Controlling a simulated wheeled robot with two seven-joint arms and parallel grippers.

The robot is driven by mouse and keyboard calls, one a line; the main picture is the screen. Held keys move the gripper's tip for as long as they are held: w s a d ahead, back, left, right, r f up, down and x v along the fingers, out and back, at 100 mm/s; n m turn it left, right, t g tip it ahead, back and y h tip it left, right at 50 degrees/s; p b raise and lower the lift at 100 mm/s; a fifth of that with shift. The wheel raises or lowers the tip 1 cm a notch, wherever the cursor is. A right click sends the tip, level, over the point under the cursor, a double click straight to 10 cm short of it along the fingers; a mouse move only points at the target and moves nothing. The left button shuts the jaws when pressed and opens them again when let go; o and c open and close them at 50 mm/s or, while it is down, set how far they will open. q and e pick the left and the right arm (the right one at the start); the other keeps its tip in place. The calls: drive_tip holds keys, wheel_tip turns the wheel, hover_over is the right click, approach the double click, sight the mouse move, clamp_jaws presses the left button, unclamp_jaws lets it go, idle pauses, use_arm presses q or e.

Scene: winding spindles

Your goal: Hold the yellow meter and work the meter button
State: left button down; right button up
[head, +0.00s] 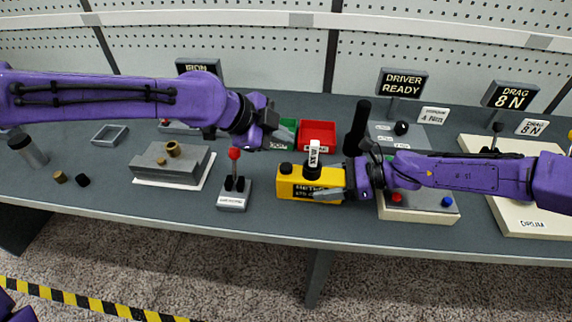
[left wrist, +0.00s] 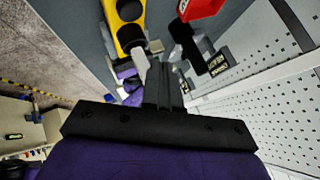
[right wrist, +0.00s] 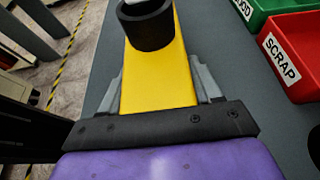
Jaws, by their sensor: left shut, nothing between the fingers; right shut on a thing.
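The yellow meter (head: 293,188) is at the table's front middle, labelled METER on its front face. On top are a black round button (head: 286,168) at its left end and a black cup with a white labelled piece (head: 314,152) above it. My right gripper (head: 335,190) is shut on the meter from its right end. The right wrist view shows the yellow body (right wrist: 158,80) between the fingers and the black cup (right wrist: 147,25) beyond. My left gripper (head: 284,138) is shut and empty, above and behind the meter's left end. The left wrist view also shows the meter (left wrist: 122,15).
A red SCRAP bin (head: 318,130) and a green bin (head: 291,124) stand behind the meter. A red-knobbed lever (head: 234,155) stands left of it. A black upright cylinder (head: 357,125) and a panel with buttons (head: 425,212) are at right.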

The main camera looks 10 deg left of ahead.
idle(0.4)
drive_tip(key=o, duration=1.3)
